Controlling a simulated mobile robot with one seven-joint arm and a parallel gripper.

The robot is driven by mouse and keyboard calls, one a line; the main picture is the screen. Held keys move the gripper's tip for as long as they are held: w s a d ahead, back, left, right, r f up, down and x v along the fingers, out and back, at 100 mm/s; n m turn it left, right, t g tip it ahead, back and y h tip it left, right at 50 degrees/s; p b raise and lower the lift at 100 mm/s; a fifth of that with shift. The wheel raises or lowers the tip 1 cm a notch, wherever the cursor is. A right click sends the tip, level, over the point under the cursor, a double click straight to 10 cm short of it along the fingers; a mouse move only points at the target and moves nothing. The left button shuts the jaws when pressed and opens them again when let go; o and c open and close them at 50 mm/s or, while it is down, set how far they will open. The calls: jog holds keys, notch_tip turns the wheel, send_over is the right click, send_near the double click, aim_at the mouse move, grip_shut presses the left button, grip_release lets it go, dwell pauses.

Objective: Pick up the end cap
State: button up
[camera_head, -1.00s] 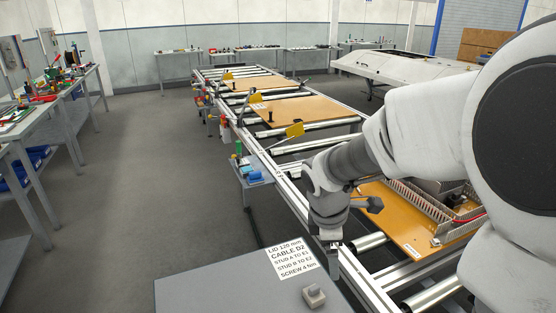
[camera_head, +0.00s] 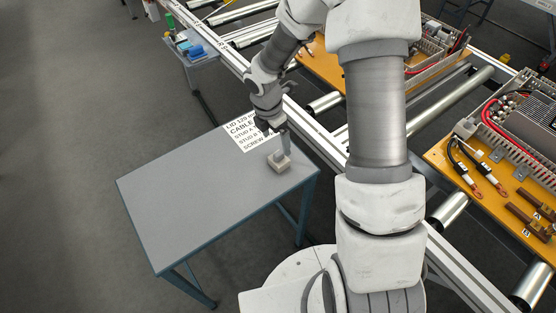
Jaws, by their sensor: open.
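The end cap (camera_head: 280,164) is a small beige-grey block that sits on the grey table (camera_head: 190,195), near its right-hand edge. My gripper (camera_head: 284,148) points down at it from directly above. The fingers are open, with their tips at or just above the top of the cap. The fingers are small in this view, and I cannot tell whether they touch the cap. A white printed label sheet (camera_head: 247,137) lies beside it on the table, partly hidden by my gripper.
A roller conveyor with a metal rail (camera_head: 333,150) runs behind and right of the table. It carries orange boards (camera_head: 445,150) with ducts and cables. A small side stand (camera_head: 190,47) holds coloured items at the back. Most of the tabletop is clear.

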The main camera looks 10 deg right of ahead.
aim_at(279, 153)
jog(key=f, duration=0.3)
jog(key=d+f+b, duration=0.1)
jog(key=f, duration=0.1)
jog(key=w+f, duration=0.1)
jog(key=f, duration=0.2)
jog(key=shift+w+d+f, duration=0.1)
jog(key=shift+d+f, duration=0.05)
jog(key=shift+f, duration=0.15)
jog(key=shift+c, duration=0.3)
jog(key=c, duration=1.3)
